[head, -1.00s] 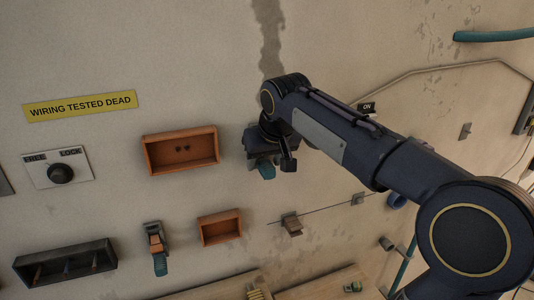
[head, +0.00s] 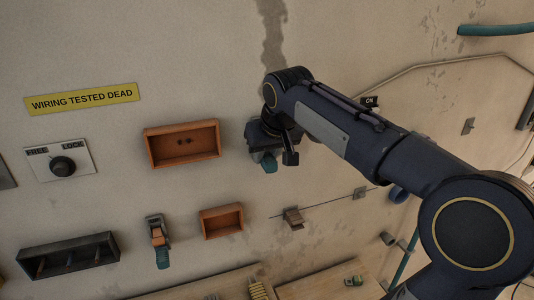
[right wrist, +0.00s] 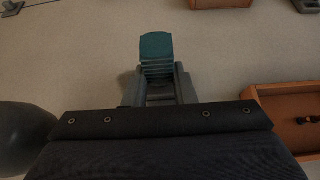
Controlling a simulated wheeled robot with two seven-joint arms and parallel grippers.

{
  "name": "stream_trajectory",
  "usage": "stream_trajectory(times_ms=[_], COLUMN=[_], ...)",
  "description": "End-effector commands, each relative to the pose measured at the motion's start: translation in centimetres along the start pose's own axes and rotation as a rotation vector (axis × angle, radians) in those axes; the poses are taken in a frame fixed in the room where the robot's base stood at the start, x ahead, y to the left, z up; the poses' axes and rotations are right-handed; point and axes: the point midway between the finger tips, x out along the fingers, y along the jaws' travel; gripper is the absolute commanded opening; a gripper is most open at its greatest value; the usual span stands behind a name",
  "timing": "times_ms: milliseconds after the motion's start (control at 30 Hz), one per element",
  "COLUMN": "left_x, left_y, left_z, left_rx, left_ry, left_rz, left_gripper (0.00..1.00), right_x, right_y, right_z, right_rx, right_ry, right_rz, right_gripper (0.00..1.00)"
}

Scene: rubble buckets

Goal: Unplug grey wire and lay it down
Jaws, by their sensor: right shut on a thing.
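My right gripper (head: 268,150) is at the wall, just right of an orange box (head: 183,145) with two dark holes. It is shut on a grey piece with a teal end (head: 270,166), which looks like a plug; its teal end also shows in the right wrist view (right wrist: 156,46), above grey ribs and between the jaws. I cannot tell whether this piece sits in a socket, as the gripper and arm hide what is behind it. A thin greyish wire (head: 325,207) runs along the wall lower right, between a bracket (head: 292,216) and a clip (head: 359,193). My left gripper is not in view.
A smaller orange box (head: 221,222), an orange-and-grey piece with a teal end (head: 158,240) and a dark tray (head: 68,256) are on the wall below. A FREE/LOCK knob (head: 62,165) is at left. A wooden surface (head: 325,285) lies at the bottom.

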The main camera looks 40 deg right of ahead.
Motion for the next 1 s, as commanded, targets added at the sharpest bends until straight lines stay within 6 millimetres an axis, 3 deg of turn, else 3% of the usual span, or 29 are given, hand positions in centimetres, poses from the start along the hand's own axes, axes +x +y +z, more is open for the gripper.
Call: stream_trajectory(times_ms=[1000], left_x=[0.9], left_y=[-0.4], left_z=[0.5], left_rx=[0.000], left_ry=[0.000], left_rz=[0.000], left_gripper=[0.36], right_x=[-1.5], right_y=[0.0], right_z=[2.5], right_rx=[0.000], right_ry=[0.001], right_rz=[0.000], right_gripper=[0.00])
